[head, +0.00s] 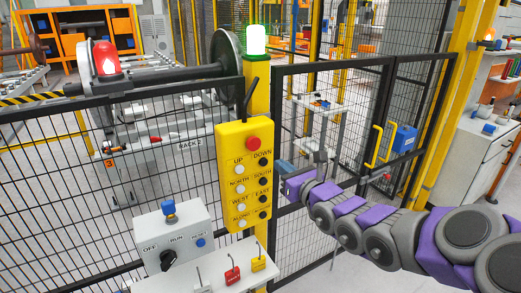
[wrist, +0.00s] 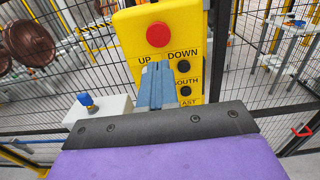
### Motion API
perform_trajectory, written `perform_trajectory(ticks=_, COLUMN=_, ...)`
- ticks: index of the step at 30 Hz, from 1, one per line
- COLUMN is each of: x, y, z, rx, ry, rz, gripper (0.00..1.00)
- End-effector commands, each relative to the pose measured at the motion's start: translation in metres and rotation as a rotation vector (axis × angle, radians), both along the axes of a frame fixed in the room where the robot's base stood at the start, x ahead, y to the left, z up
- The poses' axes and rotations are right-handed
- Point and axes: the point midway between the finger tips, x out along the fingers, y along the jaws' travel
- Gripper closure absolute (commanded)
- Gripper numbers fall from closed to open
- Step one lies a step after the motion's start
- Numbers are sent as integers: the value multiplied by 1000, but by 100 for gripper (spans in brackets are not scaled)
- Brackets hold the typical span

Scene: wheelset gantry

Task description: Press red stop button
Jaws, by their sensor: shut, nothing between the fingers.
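The red stop button (head: 253,143) sits at the top of a yellow control pendant (head: 229,190). Below it are white and black buttons labelled UP, DOWN, NORTH, SOUTH, WEST and EAST. My gripper (head: 283,168) is to the right of the pendant in the head view. In the wrist view my gripper (wrist: 156,66) has its blue fingers together, with nothing between them. The tips appear just below the red button (wrist: 158,34) there. The fingers hide the white buttons and part of the labels. I cannot tell whether the tips touch the pendant.
A grey box (head: 178,240) with a black knob and a blue knob stands left below the pendant. Black mesh fencing (head: 70,190) runs on both sides. A yellow post with a lit green lamp (head: 256,40) rises behind the pendant.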

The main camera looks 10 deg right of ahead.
Motion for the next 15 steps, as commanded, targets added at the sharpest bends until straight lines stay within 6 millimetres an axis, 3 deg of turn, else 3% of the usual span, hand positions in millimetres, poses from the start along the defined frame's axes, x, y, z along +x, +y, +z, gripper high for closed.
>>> perform_trajectory(ticks=15, x=75, y=28, z=-1, rx=-2, ry=-2, rz=3, gripper=100)
